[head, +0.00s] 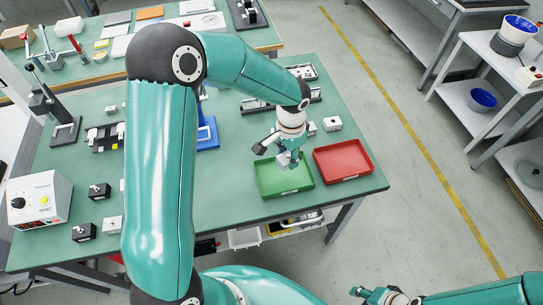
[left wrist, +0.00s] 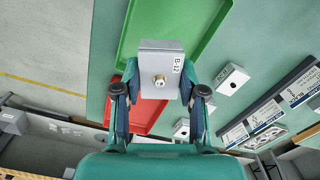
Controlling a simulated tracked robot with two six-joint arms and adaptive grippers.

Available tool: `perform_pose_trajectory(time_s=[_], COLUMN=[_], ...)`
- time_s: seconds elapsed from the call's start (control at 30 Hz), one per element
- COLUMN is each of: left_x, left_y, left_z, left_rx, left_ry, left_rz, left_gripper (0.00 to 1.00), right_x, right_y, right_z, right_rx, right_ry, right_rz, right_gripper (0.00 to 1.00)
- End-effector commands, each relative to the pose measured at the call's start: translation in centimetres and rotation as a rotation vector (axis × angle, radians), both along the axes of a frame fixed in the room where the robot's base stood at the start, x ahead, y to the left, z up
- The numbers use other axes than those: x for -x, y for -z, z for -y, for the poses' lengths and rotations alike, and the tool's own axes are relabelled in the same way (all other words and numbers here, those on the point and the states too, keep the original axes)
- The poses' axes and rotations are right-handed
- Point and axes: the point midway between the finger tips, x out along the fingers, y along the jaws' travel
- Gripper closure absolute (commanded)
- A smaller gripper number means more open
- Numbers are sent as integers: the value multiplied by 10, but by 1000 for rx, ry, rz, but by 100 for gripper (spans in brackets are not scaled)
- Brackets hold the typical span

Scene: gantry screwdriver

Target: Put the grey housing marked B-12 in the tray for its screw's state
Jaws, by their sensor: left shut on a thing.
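My left gripper (head: 288,160) is shut on the grey housing marked B-12 (head: 284,159) and holds it over the right part of the green tray (head: 264,191). I cannot tell for sure how far the screw is driven in. The red tray (head: 343,176) is right of the green one; both trays look empty. My right gripper (head: 380,295) is at the bottom right, partly cut off, far from the table.
Two light housings (head: 332,124) stand behind the red tray. Dark and light blocks (head: 99,191) and a control box (head: 40,202) with a knob are at the left. Racks with parts are behind the trays. The table's right edge is just past the red tray.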

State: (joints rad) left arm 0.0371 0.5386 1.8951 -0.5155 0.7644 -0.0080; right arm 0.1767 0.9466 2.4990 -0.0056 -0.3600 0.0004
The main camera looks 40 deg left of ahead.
Motion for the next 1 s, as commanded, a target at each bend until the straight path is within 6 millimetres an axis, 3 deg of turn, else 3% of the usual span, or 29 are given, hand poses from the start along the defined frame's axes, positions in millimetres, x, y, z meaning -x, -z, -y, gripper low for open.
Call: perform_pose_trajectory(time_s=[0.1, 0.3, 0.57, 1.0], left_x=[14, 28, 29, 29], left_y=[0, 0, 13, 63], left_z=[-19, -33, -34, -34], left_rx=[1, 0, 0, 1], left_ry=[161, 332, 354, 351], left_rz=[1, 1, -1, -1], left_gripper=[100, 100, 100, 100], right_x=[0, 0, 0, 0], right_y=[5, 8, 18, 58], right_z=[0, 0, 0, 0], right_rx=[0, 0, 0, 0], right_ry=[0, 0, 0, 0], right_rz=[0, 0, 0, 0], right_gripper=[60, 60, 60, 60])
